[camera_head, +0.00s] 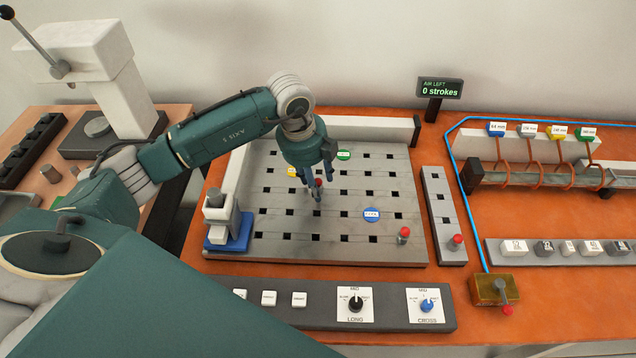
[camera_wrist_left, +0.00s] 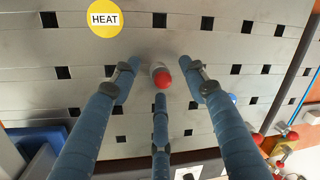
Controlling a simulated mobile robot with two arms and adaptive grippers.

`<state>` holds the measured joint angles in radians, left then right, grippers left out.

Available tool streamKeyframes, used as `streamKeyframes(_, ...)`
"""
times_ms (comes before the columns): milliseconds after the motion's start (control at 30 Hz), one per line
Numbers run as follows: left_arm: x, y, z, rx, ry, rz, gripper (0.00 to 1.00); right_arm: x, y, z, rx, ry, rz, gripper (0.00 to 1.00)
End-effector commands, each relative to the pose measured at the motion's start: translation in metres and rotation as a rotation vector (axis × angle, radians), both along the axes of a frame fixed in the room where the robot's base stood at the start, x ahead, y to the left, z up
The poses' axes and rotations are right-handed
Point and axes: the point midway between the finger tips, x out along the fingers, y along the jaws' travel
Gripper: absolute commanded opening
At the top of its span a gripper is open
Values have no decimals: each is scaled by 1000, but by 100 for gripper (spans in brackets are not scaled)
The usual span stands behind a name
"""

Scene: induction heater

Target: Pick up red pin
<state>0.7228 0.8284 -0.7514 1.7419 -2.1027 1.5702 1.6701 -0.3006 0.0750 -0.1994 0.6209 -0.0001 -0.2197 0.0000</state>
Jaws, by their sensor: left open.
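A red-topped pin (camera_head: 318,182) stands on the grey slotted plate (camera_head: 300,245) in the head view. In the left wrist view the pin (camera_wrist_left: 162,76) shows a round red head and a pale metal body. My left gripper (camera_head: 312,186) points down over the plate, its three blue fingers open around the pin. In the left wrist view the fingers of my left gripper (camera_wrist_left: 158,86) surround the pin with visible gaps and seem not to touch it. The pin's lower part is hard to see. My right gripper is not in view.
More red-topped pins stand at the plate's right corner (camera_head: 404,235) and on a narrow strip (camera_head: 457,241). A yellow HEAT disc (camera_wrist_left: 103,18) and a blue disc (camera_head: 371,215) lie on the plate. A blue-based white block (camera_head: 221,222) stands at the plate's left. A knob panel (camera_head: 390,318) lies in front.

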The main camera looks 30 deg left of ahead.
Motion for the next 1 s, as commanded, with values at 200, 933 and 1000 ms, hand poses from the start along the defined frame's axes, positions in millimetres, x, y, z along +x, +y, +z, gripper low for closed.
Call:
streamKeyframes(200, 1, -1, -9, 0, 0, -1, 44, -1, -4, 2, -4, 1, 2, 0)
streamKeyframes(933, 2, 0, -5, 0, -1, 0, 0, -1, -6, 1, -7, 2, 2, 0)
streamKeyframes(1000, 3, 0, 0, 0, -4, 0, 0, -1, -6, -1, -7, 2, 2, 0)
